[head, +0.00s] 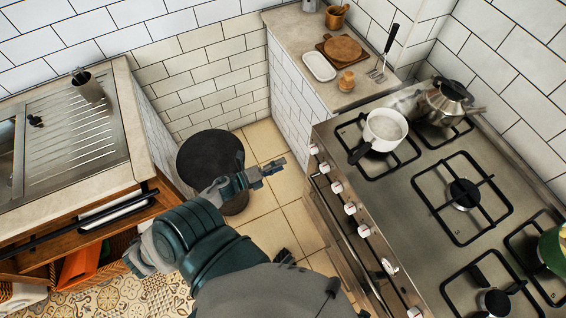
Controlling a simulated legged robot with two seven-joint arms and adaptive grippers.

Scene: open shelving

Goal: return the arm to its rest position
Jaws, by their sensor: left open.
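My left arm reaches up from the bottom middle of the head view. Its gripper (270,170) is open and empty, over the tiled floor between the sink counter and the stove. It appears in front of the round black-topped bin or stool (208,160), and I cannot tell how far apart they are. My right gripper is not in view.
A stove (400,200) on the right bears a white pan (385,127), a steel pot (443,102) and a green pot (552,250). A sink counter (135,135) stands left, with an open wooden drawer or door (120,215) below. Tiled floor (270,225) lies between.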

